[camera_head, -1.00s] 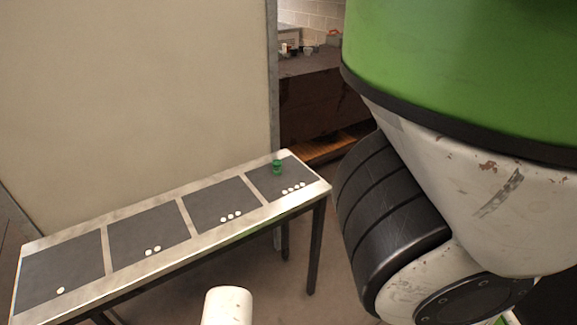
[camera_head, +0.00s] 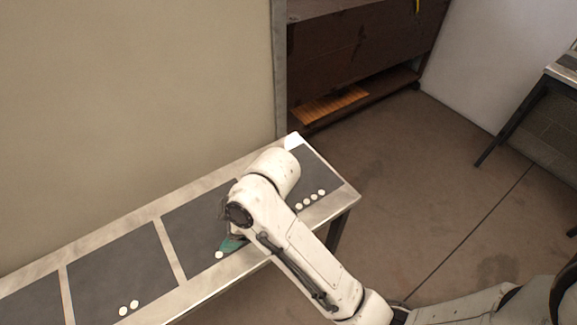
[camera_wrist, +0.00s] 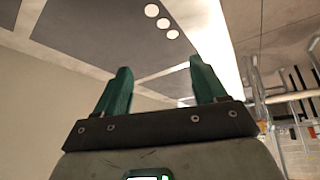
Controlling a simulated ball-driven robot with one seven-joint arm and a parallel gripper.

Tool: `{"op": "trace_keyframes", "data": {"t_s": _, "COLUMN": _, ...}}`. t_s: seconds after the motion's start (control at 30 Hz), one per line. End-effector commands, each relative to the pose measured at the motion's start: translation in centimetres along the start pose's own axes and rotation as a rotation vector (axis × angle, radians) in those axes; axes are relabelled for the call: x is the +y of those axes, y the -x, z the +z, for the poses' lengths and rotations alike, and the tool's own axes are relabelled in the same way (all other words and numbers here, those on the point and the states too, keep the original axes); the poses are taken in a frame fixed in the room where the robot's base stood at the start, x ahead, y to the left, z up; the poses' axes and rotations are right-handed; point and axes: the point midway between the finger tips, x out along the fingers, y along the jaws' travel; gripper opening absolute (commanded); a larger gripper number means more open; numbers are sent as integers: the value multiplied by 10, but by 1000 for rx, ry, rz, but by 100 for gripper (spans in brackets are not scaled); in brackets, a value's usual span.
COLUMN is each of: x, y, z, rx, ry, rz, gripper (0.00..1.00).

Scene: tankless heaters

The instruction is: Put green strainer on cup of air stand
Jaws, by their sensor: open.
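My gripper (camera_wrist: 160,63) is open in the wrist view, with two dark green fingers apart and nothing seen between them. In the head view its teal finger part (camera_head: 232,243) shows low over the three-dot mat (camera_head: 195,222) of the long table. My white arm covers part of the four-dot mat (camera_head: 322,170), where a small green object stood in the earlier frame. No green strainer shows now in either view; whether my arm hides it I cannot tell. I cannot make out any air stand or its cup.
The long metal-edged table (camera_head: 168,248) carries several dark mats with white dots, against a beige wall panel (camera_head: 130,90). A dark brown cabinet (camera_head: 355,50) stands behind its right end. Another table (camera_head: 565,70) stands at the far right. The floor (camera_head: 440,190) between is clear.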

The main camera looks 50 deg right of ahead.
Motion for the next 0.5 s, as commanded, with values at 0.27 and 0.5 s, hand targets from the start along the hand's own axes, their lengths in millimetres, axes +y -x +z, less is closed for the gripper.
{"op": "trace_keyframes", "data": {"t_s": 0.27, "x": 91, "y": 37, "z": -67, "rx": 18, "ry": 770, "rz": 9, "gripper": 71}}
{"op": "trace_keyframes", "data": {"t_s": 0.5, "x": 158, "y": 70, "z": -22, "rx": -163, "ry": 1345, "rz": -130, "gripper": 71}}
